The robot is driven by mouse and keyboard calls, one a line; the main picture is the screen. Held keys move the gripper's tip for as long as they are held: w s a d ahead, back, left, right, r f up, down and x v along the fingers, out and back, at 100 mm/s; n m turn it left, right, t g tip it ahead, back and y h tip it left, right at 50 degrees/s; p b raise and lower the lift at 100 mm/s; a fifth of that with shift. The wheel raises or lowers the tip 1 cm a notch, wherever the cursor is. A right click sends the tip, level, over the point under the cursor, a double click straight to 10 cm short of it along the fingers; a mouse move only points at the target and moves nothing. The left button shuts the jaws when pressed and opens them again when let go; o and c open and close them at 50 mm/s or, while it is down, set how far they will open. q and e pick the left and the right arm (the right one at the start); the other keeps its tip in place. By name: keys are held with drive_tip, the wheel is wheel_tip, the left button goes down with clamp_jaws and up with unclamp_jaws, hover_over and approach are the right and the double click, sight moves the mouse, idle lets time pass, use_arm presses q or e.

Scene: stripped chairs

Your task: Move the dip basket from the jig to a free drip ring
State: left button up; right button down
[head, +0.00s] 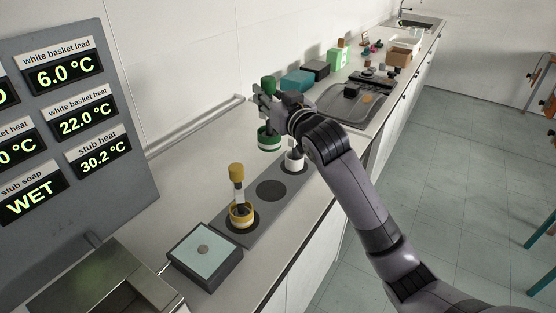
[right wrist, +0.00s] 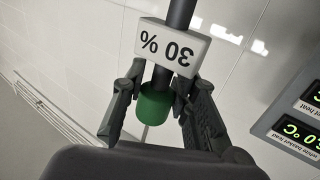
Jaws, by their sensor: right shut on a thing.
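My right gripper (head: 268,94) is shut on the stem of the green dip basket (head: 269,140), which has a green knob on top. It hangs upright, apparently above the counter behind the grey strip. In the right wrist view, my right gripper (right wrist: 158,88) holds the dark stem beside its "30 %" tag (right wrist: 170,47) and green knob (right wrist: 154,106). The grey strip (head: 256,206) has a row of three round places. A yellow basket (head: 241,214) stands in the near one, a white basket (head: 294,160) in the far one. The middle ring (head: 271,190) is empty. My left gripper is out of view.
A dark box with a pale top (head: 204,252) stands at the near end of the strip. A display panel (head: 70,120) stands at left. A grey tray (head: 352,104), a teal box (head: 297,81) and a green box (head: 338,59) stand farther along the counter.

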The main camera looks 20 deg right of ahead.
sight(270, 135)
wheel_tip(270, 135, down, 7)
drive_tip(key=shift+f+p, duration=0.15)
drive_tip(key=shift+p, duration=0.2)
wheel_tip(270, 135, down, 4)
drive_tip(key=shift+d+r, duration=0.1)
drive_tip(key=shift+f, duration=0.25)
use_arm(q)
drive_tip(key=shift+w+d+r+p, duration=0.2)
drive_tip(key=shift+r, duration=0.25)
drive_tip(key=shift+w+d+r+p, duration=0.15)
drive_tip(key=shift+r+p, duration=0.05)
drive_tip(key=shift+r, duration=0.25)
use_arm(e)
wheel_tip(270, 135, down, 4)
drive_tip(key=shift+f, duration=0.1)
drive_tip(key=shift+f, duration=0.1)
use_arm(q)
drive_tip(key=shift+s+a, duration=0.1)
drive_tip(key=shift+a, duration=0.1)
use_arm(e)
drive_tip(key=c, duration=1.3)
unclamp_jaws()
drive_tip(key=shift+f, duration=0.1)
